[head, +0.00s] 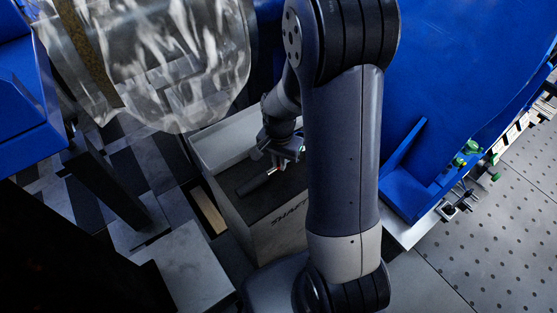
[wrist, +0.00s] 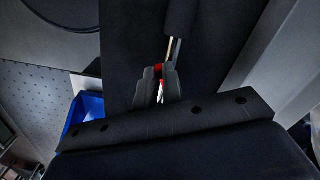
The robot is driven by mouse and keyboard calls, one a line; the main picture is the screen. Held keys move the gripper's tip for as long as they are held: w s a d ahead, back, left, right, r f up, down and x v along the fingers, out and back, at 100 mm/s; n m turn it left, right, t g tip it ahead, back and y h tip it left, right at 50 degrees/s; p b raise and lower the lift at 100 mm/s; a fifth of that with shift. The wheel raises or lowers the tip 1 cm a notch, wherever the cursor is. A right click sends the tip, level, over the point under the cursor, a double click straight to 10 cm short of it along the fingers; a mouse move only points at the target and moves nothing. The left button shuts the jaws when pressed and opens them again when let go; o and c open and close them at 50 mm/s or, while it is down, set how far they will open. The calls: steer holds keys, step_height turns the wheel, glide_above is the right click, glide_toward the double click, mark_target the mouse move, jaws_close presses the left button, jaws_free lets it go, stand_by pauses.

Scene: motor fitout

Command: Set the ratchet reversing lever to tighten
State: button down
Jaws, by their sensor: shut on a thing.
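The ratchet lies on the dark top of a grey box. Its dark handle (head: 258,183) points down and left in the head view, with a short bright shaft beside my gripper (head: 287,152). In the wrist view the ratchet's handle (wrist: 180,18) and metal shaft (wrist: 173,50) run up from between the fingers. My gripper (wrist: 160,82) is shut on the head end of the ratchet. A small red part (wrist: 159,69) shows at the fingertips. The reversing lever's setting cannot be made out, as the fingers hide most of the head.
A clear plastic sheet (head: 165,60) hangs at the upper left. Blue structures (head: 460,60) stand at right, and a blue part (head: 25,95) at left. A perforated floor (head: 510,220) lies at lower right.

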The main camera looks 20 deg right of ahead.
steer(key=c, duration=1.5)
jaws_free()
steer(key=shift+r, duration=0.1)
step_height(320, 180, up, 11)
steer(key=shift+f+p, duration=0.15)
steer(key=shift+p, duration=0.4)
step_height(320, 180, down, 10)
steer(key=shift+f+b, duration=0.25)
steer(key=shift+b, duration=0.35)
steer(key=shift+f, duration=0.25)
steer(key=shift+w+a+m, duration=0.15)
steer(key=shift+w+m, duration=0.05)
steer(key=shift+m, duration=0.8)
